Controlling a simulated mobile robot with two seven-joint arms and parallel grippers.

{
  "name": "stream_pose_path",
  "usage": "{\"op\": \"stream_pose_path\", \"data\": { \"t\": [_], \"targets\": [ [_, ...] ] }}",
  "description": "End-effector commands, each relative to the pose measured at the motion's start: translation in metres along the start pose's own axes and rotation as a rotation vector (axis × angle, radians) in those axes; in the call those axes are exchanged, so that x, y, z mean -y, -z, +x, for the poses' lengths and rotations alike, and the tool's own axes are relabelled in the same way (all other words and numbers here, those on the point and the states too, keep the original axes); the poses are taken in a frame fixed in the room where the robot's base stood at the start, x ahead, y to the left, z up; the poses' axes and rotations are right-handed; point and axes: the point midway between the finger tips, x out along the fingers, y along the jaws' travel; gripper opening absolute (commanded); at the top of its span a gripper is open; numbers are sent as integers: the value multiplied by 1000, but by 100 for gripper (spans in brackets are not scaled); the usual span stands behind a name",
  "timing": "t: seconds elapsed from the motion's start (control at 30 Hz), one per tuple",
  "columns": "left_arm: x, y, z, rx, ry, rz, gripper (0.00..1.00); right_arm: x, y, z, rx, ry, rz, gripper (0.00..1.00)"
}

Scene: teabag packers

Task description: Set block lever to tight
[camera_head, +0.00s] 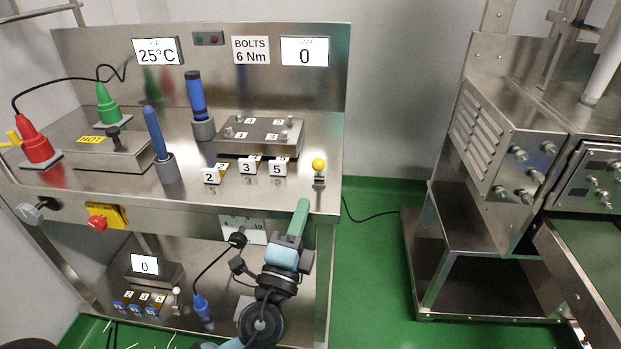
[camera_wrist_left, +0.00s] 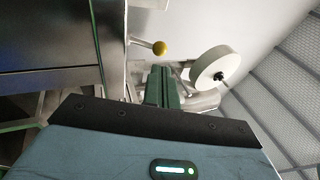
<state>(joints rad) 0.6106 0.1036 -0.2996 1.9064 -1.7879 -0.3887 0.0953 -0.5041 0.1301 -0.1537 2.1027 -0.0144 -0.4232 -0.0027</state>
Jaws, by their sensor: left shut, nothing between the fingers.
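A lever with a yellow ball knob (camera_head: 319,164) stands at the front right of the steel bench top, right of the numbered blocks (camera_head: 247,166). Its yellow ball also shows in the left wrist view (camera_wrist_left: 159,47), just beyond the fingertips. I cannot read any tight mark at it. A small white-knobbed lever (camera_head: 176,291) stands on the lower shelf beside more numbered blocks (camera_head: 138,302). My left gripper (camera_head: 302,204) is shut and empty, pointing up just below and left of the yellow knob, apart from it in the head view. Its fingers (camera_wrist_left: 162,86) are together in the wrist view.
Green floor (camera_head: 372,255) lies open to the right, before another steel machine (camera_head: 505,140).

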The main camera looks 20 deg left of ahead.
Motion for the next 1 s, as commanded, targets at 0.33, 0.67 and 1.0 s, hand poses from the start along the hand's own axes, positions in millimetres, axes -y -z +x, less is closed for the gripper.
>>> {"op": "stream_pose_path", "data": {
  "t": [0.33, 0.67, 1.0],
  "targets": [
    [1, -1, 55, 1, 1, -1, 0, 3, 3, -12, 3, 2, 7, 56],
    [0, 0, 65, 1, -1, -1, 0, 4, 0, -13, 8, 2, 9, 56],
    [1, 0, 66, 1, -5, -2, 0, 3, 5, -14, 0, 2, 8, 56]
  ]
}}
